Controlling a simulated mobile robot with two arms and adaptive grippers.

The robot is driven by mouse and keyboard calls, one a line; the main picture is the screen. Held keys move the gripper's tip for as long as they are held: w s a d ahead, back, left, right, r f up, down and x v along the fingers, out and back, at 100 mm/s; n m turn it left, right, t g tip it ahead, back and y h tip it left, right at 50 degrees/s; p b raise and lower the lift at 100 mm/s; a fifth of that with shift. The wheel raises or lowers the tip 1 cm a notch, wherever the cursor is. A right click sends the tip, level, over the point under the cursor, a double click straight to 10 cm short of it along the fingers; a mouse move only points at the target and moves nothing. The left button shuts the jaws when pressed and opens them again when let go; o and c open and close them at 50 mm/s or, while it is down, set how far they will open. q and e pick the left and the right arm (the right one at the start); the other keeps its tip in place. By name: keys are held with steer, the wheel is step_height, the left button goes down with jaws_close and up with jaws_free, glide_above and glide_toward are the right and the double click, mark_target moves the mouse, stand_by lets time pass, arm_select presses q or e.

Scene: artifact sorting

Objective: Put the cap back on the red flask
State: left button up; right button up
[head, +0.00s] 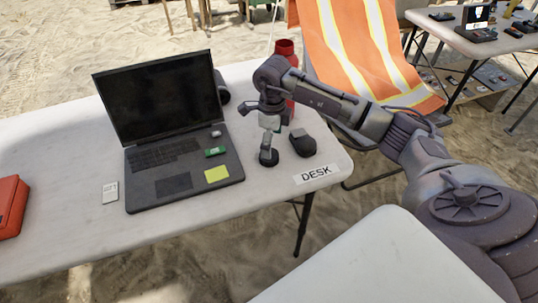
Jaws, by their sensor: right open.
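The red flask (286,48) stands upright on the desk, behind my right arm. My forearm and wrist hide much of its body, and its red top shows above them. My right gripper (268,147) points down over the desk, in front of the flask and right of the laptop. It is open. A small dark round piece (268,158) shows at its fingertips; I cannot tell whether it is the cap or part of the gripper. A dark rounded object (303,144) lies just right of the gripper. My left gripper is out of view.
An open laptop (180,155) with a yellow note (216,174) and small items on it is close on the left. A white card (110,193) and a red case (10,205) lie further left. A chair with an orange vest (345,50) stands behind.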

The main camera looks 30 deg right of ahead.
mark_target(273, 161)
steer(key=shift+f, duration=0.15)
steer(key=f, duration=0.5)
steer(key=shift+w+a+p, duration=0.25)
steer(key=shift+p, duration=0.15)
steer(key=c, duration=0.8)
